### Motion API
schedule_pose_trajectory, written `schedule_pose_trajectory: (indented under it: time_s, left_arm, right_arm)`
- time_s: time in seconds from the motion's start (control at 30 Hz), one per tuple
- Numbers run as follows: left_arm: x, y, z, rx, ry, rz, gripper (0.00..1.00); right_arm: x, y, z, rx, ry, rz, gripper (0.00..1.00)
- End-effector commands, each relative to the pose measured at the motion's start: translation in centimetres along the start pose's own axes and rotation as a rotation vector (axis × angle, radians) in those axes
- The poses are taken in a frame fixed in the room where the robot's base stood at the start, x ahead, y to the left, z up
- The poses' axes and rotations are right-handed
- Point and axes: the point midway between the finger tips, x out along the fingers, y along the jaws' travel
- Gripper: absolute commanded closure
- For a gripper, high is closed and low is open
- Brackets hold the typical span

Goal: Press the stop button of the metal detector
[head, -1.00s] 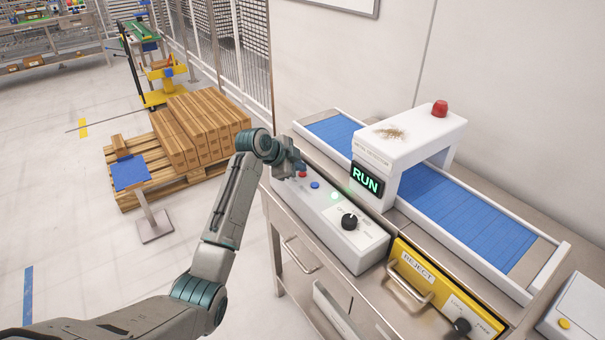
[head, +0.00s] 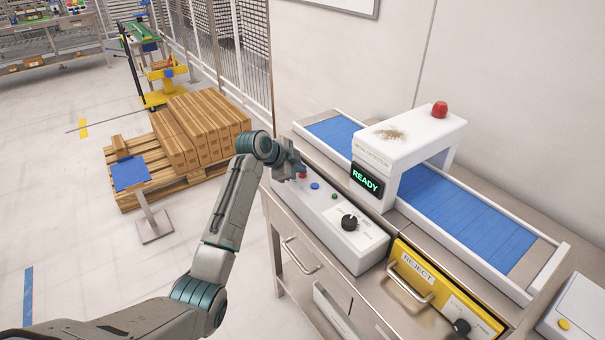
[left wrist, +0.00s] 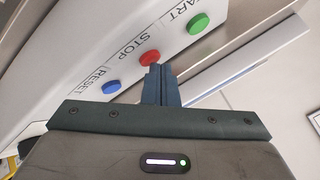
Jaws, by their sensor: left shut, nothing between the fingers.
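The metal detector (head: 425,128) is a white arch over a blue belt, and its display (head: 366,181) reads READY in green. In the left wrist view the red button (left wrist: 150,57) is labelled STOP, between blue RESET (left wrist: 111,87) and green START (left wrist: 198,24). My left gripper (head: 300,170) is shut and empty, its fingertips (left wrist: 156,68) right at the red button. I cannot tell whether they touch it.
A yellow REJECT drawer (head: 440,290) with a handle is right of the control box. A red beacon (head: 440,109) tops the arch. A pallet of boxes (head: 195,130) and a blue-topped stand (head: 131,173) are on the floor at left.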

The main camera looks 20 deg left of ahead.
Motion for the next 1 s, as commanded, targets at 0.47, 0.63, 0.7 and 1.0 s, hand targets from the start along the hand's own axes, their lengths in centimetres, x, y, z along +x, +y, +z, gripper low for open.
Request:
schedule_pose_trajectory:
  time_s: [0.47, 0.63, 0.7, 1.0]
  left_arm:
    - [-0.9, -0.6, -0.6, 0.0, 0.0, 0.0, 1.0]
    - [-1.2, -0.9, -0.9, 0.0, 0.0, -0.001, 1.0]
    - [-1.6, -1.2, -1.2, 0.0, 0.0, -0.001, 1.0]
    - [-3.8, -2.8, -2.7, 0.001, 0.0, 0.0, 1.0]
  right_arm:
    - [-1.1, 0.0, -0.1, 0.0, 0.0, -0.001, 0.64]
    - [-1.5, 0.0, -0.2, 0.0, 0.0, -0.001, 0.64]
    - [-2.0, 0.1, -0.2, 0.0, 0.0, -0.001, 0.64]
    - [-4.6, 0.3, -0.5, 0.0, 0.0, -0.001, 0.64]
